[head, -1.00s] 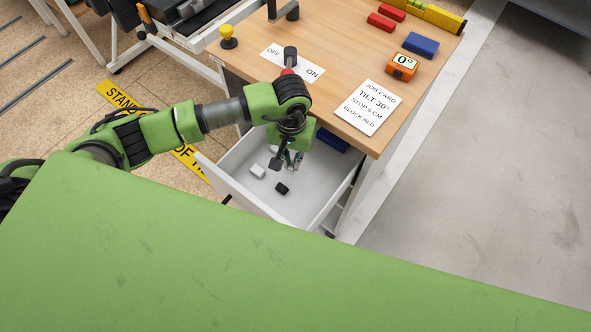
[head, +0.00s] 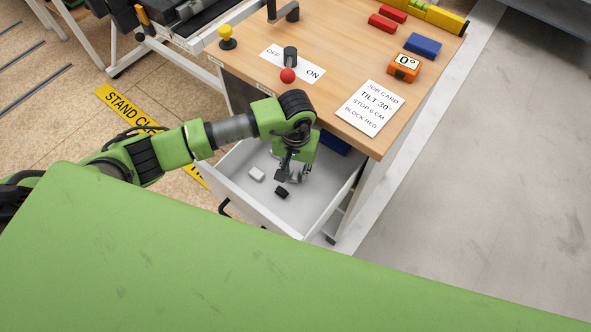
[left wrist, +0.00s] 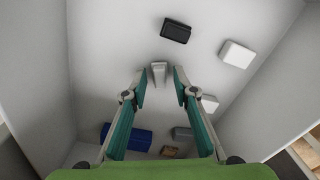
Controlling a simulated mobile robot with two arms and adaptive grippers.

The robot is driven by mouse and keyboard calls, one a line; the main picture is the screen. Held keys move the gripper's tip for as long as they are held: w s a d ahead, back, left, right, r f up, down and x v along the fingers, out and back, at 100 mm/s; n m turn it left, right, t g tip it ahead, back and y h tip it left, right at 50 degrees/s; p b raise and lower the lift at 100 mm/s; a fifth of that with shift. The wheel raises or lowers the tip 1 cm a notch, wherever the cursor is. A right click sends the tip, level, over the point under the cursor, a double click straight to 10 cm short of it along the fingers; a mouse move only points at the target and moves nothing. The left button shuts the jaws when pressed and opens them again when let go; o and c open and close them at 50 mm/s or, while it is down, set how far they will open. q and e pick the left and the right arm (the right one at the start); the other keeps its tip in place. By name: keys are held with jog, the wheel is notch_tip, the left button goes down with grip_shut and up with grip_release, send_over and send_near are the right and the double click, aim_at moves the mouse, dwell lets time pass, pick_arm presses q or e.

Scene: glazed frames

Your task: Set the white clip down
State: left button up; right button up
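A small pale grey-white piece that looks like the white clip (left wrist: 159,73) is between my left fingertips in the left wrist view, with a gap on each side. It appears to be at or near the drawer floor; exact contact cannot be told. My left gripper (left wrist: 160,88) is open, pointing down into the open white drawer (head: 312,203). In the head view my left gripper (head: 290,177) is low inside the drawer and hides the clip. My right gripper is not in view.
A white block (head: 257,174) and a black block (head: 282,192) lie beside the gripper. A blue block (left wrist: 128,137) and a few small pieces lie elsewhere in the drawer. The wooden worktop (head: 330,65) overhangs the drawer's back, with a red-knobbed lever (head: 288,75) above.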

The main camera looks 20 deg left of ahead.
aim_at(296, 174)
pick_arm(q)
jog(key=shift+r, duration=0.4)
notch_tip(296, 174, up, 12)
jog(key=b, duration=0.1)
jog(key=shift+f, duration=0.2)
dwell(0.4)
